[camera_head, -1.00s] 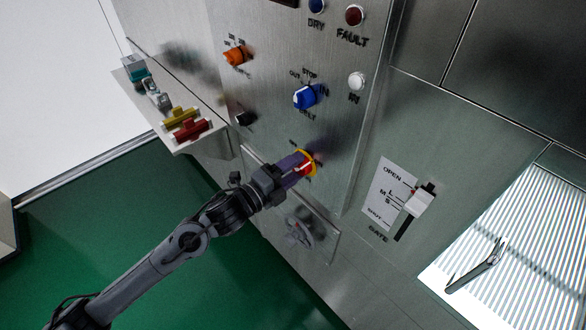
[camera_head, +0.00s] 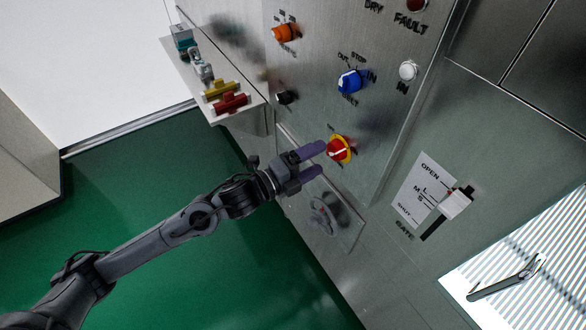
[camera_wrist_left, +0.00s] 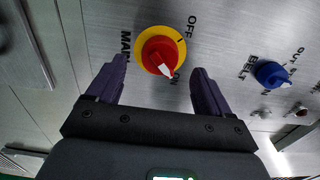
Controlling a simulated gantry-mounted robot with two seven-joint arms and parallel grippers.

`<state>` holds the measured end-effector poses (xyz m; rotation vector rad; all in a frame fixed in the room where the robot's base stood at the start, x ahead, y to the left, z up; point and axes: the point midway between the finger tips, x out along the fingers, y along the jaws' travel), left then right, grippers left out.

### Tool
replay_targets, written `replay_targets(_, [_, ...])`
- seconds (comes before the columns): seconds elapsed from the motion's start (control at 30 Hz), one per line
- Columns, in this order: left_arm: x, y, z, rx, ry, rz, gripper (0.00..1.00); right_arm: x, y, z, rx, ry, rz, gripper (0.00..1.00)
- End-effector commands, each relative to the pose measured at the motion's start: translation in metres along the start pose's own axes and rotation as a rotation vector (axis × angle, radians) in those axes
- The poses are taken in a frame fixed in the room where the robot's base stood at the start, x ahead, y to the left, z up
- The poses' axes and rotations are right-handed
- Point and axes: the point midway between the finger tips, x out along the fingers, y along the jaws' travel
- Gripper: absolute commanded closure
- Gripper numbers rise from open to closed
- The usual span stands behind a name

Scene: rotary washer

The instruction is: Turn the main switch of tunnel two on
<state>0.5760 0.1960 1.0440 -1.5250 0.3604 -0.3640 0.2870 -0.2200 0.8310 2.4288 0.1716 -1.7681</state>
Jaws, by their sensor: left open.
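The main switch (camera_head: 338,149) is a red knob with a white pointer on a yellow disc, on the steel panel. In the left wrist view the red knob (camera_wrist_left: 160,54) sits ahead of and between my fingers, marked MAIN, OFF and ON. Its white pointer is turned toward the ON mark. My left gripper (camera_head: 314,160) is open and empty, its purple fingers just short of the knob and apart from it. It also shows in the left wrist view (camera_wrist_left: 157,82). My right gripper is not in view.
A blue BELT knob (camera_head: 350,81), an orange knob (camera_head: 286,33) and a black knob (camera_head: 286,97) are on the same panel. A shelf (camera_head: 196,80) with colored items juts out at left. A clear cover (camera_head: 340,222) lies below the gripper. A gate lever (camera_head: 455,204) stands at right.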

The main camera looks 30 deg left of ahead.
Motion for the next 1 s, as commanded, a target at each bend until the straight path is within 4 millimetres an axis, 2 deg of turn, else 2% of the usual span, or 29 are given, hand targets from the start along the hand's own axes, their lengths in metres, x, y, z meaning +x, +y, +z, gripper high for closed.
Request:
replay_targets(0.2, [-0.035,0.001,-0.001,0.002,0.002,0.003,0.2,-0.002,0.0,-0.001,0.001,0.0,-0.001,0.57])
replay_targets(0.4, [-0.055,0.001,0.0,0.0,0.001,0.002,0.2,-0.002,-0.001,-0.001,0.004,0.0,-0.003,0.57])
replay_targets(0.6, [-0.064,-0.001,0.0,0.001,0.002,-0.001,0.2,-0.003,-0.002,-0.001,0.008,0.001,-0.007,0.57])
replay_targets(1.0, [-0.065,-0.001,-0.001,0.0,0.002,-0.001,0.2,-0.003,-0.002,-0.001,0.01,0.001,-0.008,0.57])
